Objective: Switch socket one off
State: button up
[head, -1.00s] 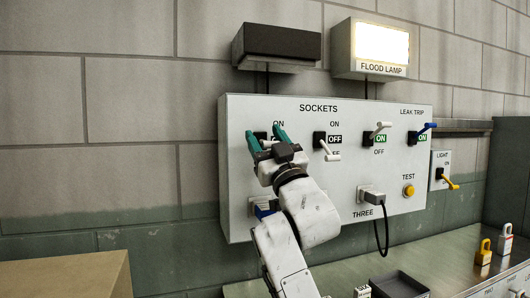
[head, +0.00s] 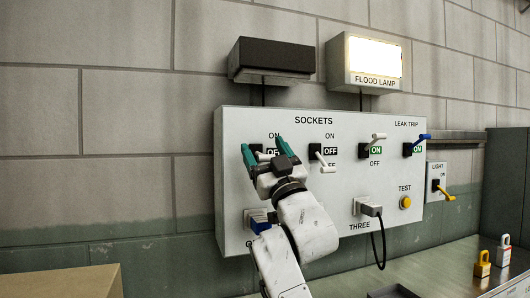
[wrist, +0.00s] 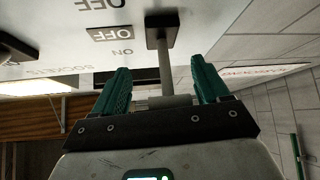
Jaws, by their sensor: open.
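The socket one switch (head: 264,156) is at the left of the white SOCKETS panel (head: 235,190). The wrist view shows its white lever (wrist: 164,70) standing out from a black base, with a white crosspiece at its end. The window beside it (wrist: 112,34) reads OFF, seen upside down. My gripper (head: 263,145) is open, with one green finger on each side of the lever; it also shows in the wrist view (wrist: 160,72). The crosspiece lies between the fingers, near the palm. I cannot tell whether either finger touches it. My gripper partly hides the switch in the head view.
The socket two lever (head: 322,160) is down beside an OFF window. The socket three lever (head: 374,139) and the blue leak trip lever (head: 418,143) show ON. The flood lamp (head: 374,58) is lit; the left lamp box (head: 272,58) is dark. Plugs sit below.

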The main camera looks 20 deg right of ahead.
jog(key=shift+a, duration=0.1)
jog(key=shift+s+f, duration=0.15)
jog(key=shift+f, duration=0.05)
jog(key=b+v, duration=0.1)
jog(key=v, duration=0.9)
jog(key=shift+s, duration=0.15)
jog(key=shift+o, duration=0.2)
